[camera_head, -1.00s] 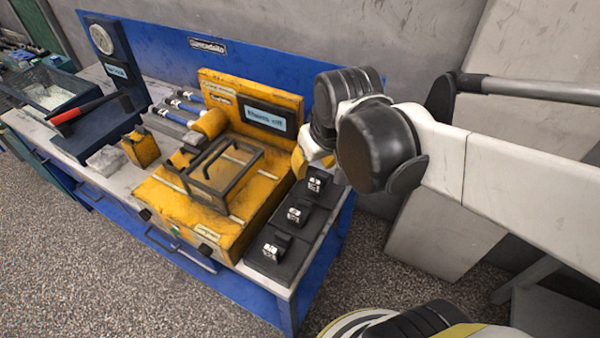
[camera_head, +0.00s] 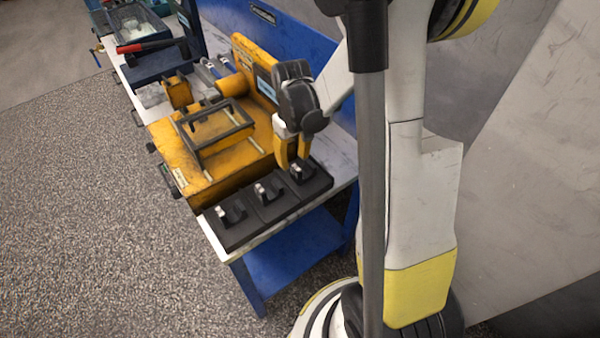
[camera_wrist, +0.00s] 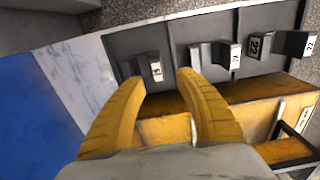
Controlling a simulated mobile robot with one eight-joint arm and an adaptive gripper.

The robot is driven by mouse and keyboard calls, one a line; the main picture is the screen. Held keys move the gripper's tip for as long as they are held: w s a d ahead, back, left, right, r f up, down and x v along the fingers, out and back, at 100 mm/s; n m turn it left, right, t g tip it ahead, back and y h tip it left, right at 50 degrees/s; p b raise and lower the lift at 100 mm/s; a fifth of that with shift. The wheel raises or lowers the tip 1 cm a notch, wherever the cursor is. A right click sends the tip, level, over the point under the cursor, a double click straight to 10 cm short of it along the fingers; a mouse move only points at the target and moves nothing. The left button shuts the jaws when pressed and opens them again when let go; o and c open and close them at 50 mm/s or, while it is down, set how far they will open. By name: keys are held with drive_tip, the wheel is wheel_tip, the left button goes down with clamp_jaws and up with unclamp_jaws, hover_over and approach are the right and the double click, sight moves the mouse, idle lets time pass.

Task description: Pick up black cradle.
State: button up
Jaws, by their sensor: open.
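Three small black pieces with pale tags stand in a row on a flat black base (camera_head: 242,232) at the bench's right end. I cannot tell for sure which black part is the cradle. The near piece (camera_head: 231,212), the middle piece (camera_head: 266,192) and the far piece (camera_head: 301,172) all show in the head view. My gripper (camera_head: 292,160) points down close to the far piece. In the wrist view its two yellow fingers (camera_wrist: 158,80) are apart and empty, and a black tagged piece (camera_wrist: 140,68) lies just beyond the gap between them. Contact is not visible.
A yellow machine (camera_head: 205,165) with a dark raised frame (camera_head: 214,128) stands right beside the black base. A blue back panel (camera_head: 290,40) rises behind the bench. A red-handled tool (camera_head: 145,46) lies farther left. Open floor (camera_head: 80,200) is in front.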

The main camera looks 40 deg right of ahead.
sight(296, 167)
drive_tip(key=f, duration=0.2)
drive_tip(key=f+b, duration=0.1)
drive_tip(key=f, duration=0.1)
drive_tip(key=f+b, duration=0.1)
drive_tip(key=shift+s+d+f, duration=0.15)
drive_tip(key=shift+s+f, duration=0.15)
drive_tip(key=shift+f, duration=0.1)
drive_tip(key=shift+r, duration=0.1)
clamp_jaws()
